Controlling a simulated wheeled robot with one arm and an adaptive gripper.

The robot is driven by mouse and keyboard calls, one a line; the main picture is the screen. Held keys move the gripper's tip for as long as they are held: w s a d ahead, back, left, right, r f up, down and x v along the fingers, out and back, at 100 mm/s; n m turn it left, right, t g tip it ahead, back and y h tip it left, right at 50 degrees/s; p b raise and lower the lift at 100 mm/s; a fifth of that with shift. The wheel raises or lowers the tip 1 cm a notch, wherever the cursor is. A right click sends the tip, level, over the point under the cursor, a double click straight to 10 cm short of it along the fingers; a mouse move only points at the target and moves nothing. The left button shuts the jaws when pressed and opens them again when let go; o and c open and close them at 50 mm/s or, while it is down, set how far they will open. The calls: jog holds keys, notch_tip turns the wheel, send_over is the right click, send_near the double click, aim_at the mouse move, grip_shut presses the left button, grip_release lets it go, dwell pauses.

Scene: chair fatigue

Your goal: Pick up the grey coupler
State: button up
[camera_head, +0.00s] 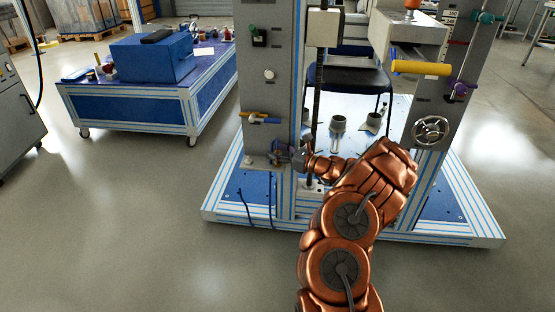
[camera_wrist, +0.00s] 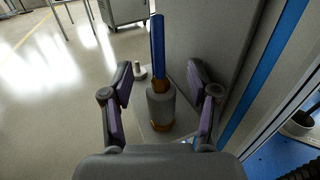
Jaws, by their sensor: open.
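A grey cylinder (camera_wrist: 160,104), which looks like the grey coupler, has an orange-brown band at its lower end. It shows between my open fingers in the wrist view, with visible gaps on both sides. A blue bar (camera_wrist: 158,50) rises behind it in the picture; I cannot tell whether they are joined. My gripper (camera_wrist: 158,92) is open and empty. In the head view my gripper (camera_head: 288,155) is at the lower part of the left grey column (camera_head: 271,95), and hides the cylinder or makes it too small to tell.
Grey fixtures (camera_head: 338,124) stand on the frame's pale plate, right of my gripper. A handwheel (camera_head: 431,131) is on the right column. A blue cart (camera_head: 130,106) stands left, with open floor before it.

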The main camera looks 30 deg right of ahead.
grip_shut()
dwell(0.4)
